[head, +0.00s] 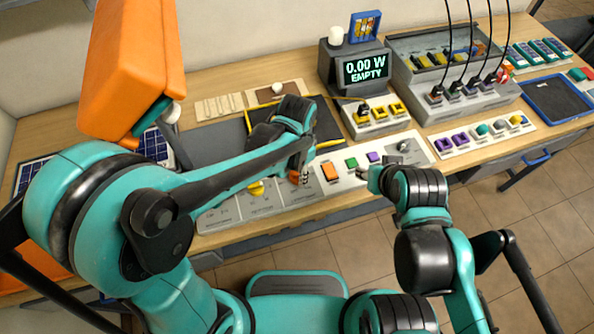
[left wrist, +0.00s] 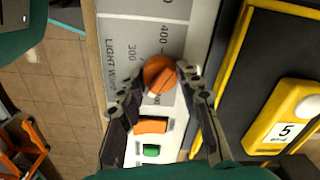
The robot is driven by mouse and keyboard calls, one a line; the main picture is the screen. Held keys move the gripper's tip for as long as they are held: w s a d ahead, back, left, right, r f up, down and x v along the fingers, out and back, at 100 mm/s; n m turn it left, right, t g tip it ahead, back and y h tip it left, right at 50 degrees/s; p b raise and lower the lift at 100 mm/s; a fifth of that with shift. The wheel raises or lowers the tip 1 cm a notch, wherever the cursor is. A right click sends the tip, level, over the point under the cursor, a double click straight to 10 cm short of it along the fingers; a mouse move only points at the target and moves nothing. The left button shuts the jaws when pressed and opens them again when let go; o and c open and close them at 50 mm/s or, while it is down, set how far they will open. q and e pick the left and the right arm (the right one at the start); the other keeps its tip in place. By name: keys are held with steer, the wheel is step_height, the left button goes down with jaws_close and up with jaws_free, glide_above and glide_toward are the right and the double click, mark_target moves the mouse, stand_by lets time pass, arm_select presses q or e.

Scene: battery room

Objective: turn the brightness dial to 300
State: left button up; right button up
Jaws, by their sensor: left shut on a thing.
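The brightness dial is an orange round knob (left wrist: 158,73) on a light grey panel (left wrist: 118,18). A pale mark on the knob's edge faces down in the left wrist view. My left gripper (left wrist: 161,80) is shut on the dial, one finger on each side of it. In the head view the left gripper (head: 301,172) is over the front panel and largely covers the dial. My right gripper (head: 368,179) hangs at the panel's front edge; its finger opening is not clear.
An orange button (head: 331,171), a green button (head: 351,163) and a purple button (head: 374,157) lie right of the dial. A yellow knob (head: 256,188) is to its left. A display (head: 367,69) reads "0.00 W EMPTY". A yellow-edged dark tray (left wrist: 240,55) lies close behind the dial.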

arm_select(q)
steer(key=m, duration=0.4)
steer(key=shift+m, duration=0.3)
steer(key=m, duration=0.4)
steer(key=shift+m, duration=0.3)
steer(key=m, duration=0.4)
steer(key=shift+m, duration=2.5)
steer(key=o, duration=1.2)
steer(key=shift+p, duration=0.3)
steer(key=shift+c, duration=0.2)
steer(key=shift+r, duration=0.15)
